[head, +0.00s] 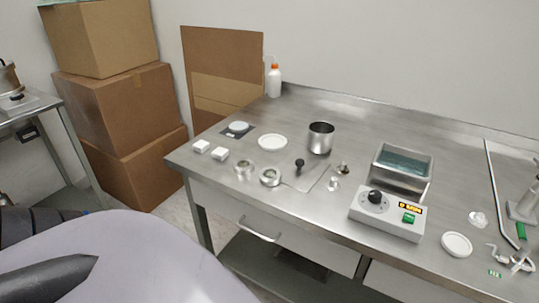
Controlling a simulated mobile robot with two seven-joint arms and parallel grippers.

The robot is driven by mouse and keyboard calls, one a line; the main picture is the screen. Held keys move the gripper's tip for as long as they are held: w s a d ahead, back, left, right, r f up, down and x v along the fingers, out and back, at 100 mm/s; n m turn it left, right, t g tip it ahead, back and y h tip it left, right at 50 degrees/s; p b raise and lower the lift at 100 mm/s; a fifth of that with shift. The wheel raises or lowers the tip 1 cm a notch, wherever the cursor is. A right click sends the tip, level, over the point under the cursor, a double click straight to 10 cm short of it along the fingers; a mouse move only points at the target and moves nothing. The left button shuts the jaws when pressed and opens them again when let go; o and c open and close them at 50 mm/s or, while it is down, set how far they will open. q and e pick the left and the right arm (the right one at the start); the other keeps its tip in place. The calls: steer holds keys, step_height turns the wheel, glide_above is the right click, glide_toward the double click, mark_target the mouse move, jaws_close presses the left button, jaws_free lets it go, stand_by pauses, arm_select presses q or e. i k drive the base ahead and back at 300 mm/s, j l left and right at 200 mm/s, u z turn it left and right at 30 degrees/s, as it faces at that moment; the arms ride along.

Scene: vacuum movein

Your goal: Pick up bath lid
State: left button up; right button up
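A flat steel plate with a black knob, which looks like the bath lid (309,178), lies on the steel bench (255,210) left of the bath. Its black knob (300,163) stands up near its back left corner. The water bath (403,165) is an open steel basin with bluish water, behind a white control box (385,214) with a black dial and green switch. Neither of my grippers shows. A large pale rounded shape and dark parts at the lower left look like my own body.
A round steel tin (270,177) sits close to the lid's left, and small metal parts (335,184) lie at its right. A steel pot (321,137) stands behind it. A white dish (457,244) lies at right. Cardboard boxes (110,95) are stacked at left.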

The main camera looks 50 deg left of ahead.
mark_target(299, 171)
steer(key=u, duration=1.25)
